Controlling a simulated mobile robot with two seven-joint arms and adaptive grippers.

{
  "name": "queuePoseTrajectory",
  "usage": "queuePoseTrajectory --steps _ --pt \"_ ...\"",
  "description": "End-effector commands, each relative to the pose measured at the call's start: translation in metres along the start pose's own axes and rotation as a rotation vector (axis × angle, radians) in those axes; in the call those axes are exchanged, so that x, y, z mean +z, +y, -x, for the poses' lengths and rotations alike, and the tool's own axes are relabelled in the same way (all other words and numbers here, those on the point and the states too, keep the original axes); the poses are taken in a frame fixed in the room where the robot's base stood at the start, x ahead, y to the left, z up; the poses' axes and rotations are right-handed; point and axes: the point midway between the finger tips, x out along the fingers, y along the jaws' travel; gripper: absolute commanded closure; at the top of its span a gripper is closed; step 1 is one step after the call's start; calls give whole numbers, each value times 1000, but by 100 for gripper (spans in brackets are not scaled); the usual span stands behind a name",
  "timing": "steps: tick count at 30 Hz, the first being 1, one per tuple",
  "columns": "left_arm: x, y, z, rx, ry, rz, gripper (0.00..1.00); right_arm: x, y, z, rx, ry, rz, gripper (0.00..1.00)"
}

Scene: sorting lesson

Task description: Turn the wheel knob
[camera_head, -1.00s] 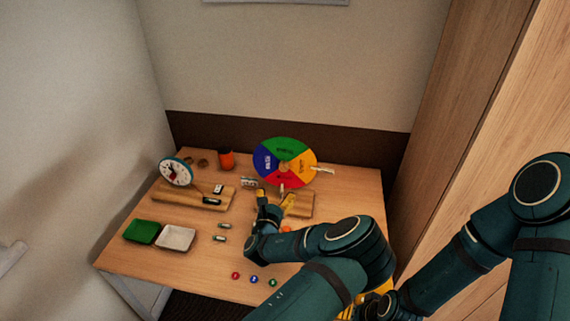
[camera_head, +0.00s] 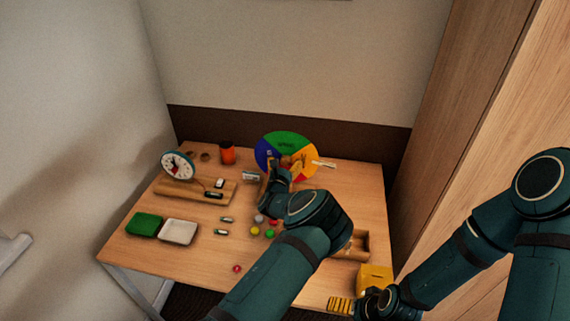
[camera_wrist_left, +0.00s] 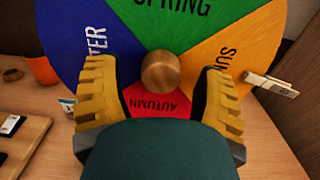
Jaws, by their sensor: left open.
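The season wheel (camera_head: 285,143) stands upright at the back of the table, with green, yellow, red and blue sectors. In the left wrist view its round wooden knob (camera_wrist_left: 161,72) is at the centre, with SPRING (camera_wrist_left: 172,8) at the top and AUTUMN at the bottom. My left gripper (camera_wrist_left: 160,90) is open, its yellow fingers on either side of the knob with gaps visible. In the head view the left gripper (camera_head: 284,166) covers the wheel's lower part. My right gripper (camera_head: 345,303) is low at the right; its opening is unclear.
A clothespin (camera_wrist_left: 272,84) is at the wheel's right edge. An orange cup (camera_head: 227,153), a clock (camera_head: 177,165), a green tray (camera_head: 145,224) and a white tray (camera_head: 178,231) are to the left. Several small balls (camera_head: 256,231) lie near my left arm. A wooden cabinet is at right.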

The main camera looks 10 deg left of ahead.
Motion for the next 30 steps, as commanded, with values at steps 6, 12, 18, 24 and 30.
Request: queuePoseTrajectory --steps 6,12,18,24,30 --pt "0 0 -1 0 0 0 31 0 0 0 0 0 0 0" --pt "0 0 -1 0 0 0 78 0 0 0 0 0 0 0" --pt "0 0 -1 0 0 1 100 0 0 0 0 0 0 0" --pt "-1 0 -1 1 -1 31 100 1 2 -6 1 0 0 0" --pt "-2 -1 -1 0 -3 127 100 6 7 -20 1 -9 3 0"
